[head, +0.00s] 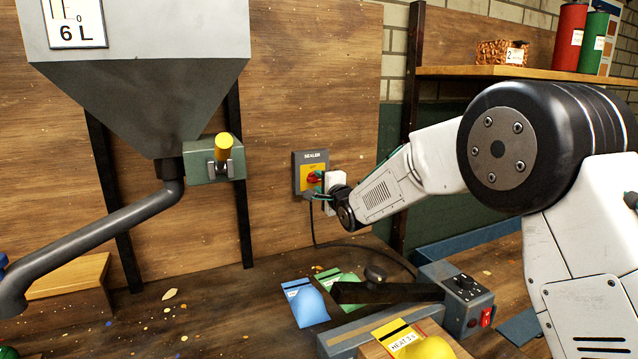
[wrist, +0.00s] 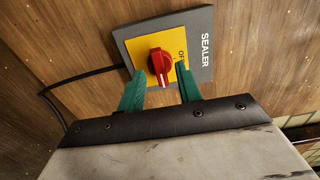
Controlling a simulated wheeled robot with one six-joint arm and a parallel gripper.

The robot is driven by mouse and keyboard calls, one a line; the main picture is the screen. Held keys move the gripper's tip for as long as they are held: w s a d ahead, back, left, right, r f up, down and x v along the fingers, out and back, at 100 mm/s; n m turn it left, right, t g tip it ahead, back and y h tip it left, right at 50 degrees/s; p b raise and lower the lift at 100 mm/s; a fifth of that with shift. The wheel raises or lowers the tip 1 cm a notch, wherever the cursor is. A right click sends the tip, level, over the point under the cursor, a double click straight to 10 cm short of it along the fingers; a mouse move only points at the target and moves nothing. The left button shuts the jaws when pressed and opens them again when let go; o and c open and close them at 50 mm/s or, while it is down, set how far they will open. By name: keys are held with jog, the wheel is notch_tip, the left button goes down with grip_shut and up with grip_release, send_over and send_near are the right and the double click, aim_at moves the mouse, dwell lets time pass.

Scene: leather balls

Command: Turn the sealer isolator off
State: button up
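The sealer isolator is a grey box (head: 299,156) labelled SEALER, mounted on the wooden board; its yellow plate also shows in the wrist view (wrist: 136,47). Its red knob (wrist: 158,63) has a white mark at the end pointing down in the wrist view. The OFF label is right of the knob there, partly covered by a finger. My gripper (wrist: 160,73) is open, its green fingertips on either side of the knob, with gaps visible; contact cannot be told. In the head view my gripper (head: 314,185) is at the isolator, partly covering its lower right.
A grey hopper (head: 140,95) with a yellow-handled valve (head: 223,150) stands left. A black cable hangs below the isolator to the bench sealer (head: 455,298). Blue (head: 305,303) and green packets lie on the bench. A shelf (head: 500,72) is behind my arm.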

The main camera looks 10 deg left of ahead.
jog(key=shift+w+a, duration=0.3)
jog(key=shift+w, duration=0.2)
jog(key=shift+c, duration=0.3)
grip_shut()
